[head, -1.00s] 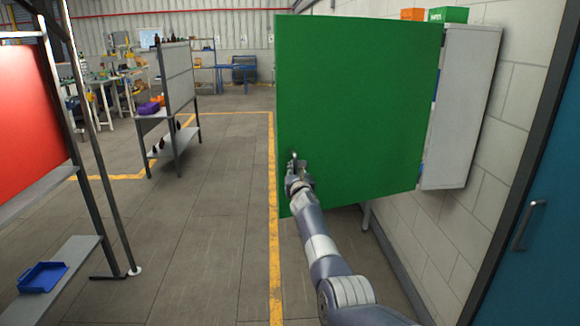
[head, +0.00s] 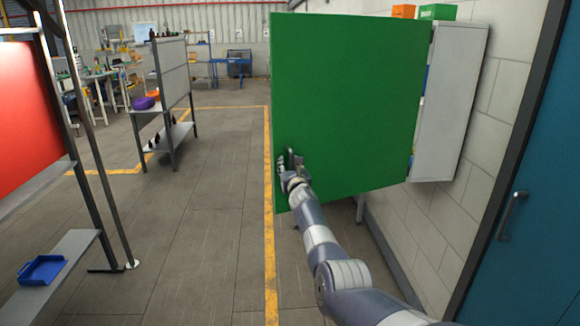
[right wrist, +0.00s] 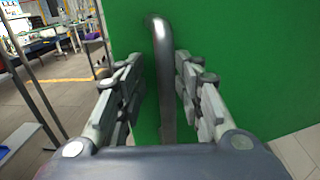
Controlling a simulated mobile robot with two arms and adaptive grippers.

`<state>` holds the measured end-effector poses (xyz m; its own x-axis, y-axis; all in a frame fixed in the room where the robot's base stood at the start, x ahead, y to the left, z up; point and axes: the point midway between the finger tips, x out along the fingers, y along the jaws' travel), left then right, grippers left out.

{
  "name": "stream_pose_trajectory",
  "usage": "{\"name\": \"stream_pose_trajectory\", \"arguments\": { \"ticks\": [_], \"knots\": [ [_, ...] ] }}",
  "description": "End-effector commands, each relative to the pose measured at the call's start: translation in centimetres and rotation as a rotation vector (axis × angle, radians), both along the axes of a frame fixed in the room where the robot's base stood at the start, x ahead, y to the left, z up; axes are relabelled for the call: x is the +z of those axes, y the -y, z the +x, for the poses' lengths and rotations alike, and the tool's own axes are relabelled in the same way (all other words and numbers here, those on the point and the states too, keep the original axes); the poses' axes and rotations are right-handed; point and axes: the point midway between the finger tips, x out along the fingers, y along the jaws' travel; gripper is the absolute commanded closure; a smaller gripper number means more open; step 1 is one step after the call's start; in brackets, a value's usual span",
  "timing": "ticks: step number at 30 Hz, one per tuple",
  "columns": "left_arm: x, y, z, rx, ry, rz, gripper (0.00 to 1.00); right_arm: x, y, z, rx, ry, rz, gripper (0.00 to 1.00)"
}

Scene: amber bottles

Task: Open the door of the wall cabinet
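The green door (head: 350,95) of the grey wall cabinet (head: 452,100) stands swung out from the wall, wide open. It hides most of the cabinet's inside, with only a narrow strip of coloured contents showing at its right edge. My right gripper (head: 288,162) is at the door's lower left part. In the right wrist view, the metal bar handle (right wrist: 164,80) runs between the two fingers of my right gripper (right wrist: 160,95). The fingers are apart, with a green gap visible between the left finger and the bar. My left gripper is not in view.
Orange (head: 403,11) and green (head: 438,12) boxes sit on the cabinet top. A blue door (head: 530,220) is at the right. A shelf rack with a blue tray (head: 42,270) stands left, and another rack (head: 172,85) farther back. The floor between is clear.

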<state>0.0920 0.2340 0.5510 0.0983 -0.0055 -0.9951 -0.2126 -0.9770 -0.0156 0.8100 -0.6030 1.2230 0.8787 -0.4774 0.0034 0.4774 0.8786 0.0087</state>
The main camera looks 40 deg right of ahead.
Motion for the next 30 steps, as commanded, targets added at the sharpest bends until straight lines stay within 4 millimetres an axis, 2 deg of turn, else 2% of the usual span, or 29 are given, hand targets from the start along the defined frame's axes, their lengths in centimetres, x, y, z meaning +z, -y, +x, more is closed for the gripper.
{"name": "stream_pose_trajectory", "arguments": {
  "ticks": [10,18,26,30],
  "knots": [
    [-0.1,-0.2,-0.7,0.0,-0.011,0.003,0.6,0.0,0.3,-0.3,-0.006,-0.004,-0.006,0.67],
    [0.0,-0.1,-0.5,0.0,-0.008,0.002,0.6,0.3,0.8,-1.4,-0.019,-0.006,-0.016,0.67],
    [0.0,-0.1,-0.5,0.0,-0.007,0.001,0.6,-0.1,-0.9,-2.2,-0.003,-0.006,-0.009,0.67],
    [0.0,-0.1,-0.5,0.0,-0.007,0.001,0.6,-0.1,-1.5,-3.4,-0.005,-0.002,-0.007,0.67]
  ]
}}
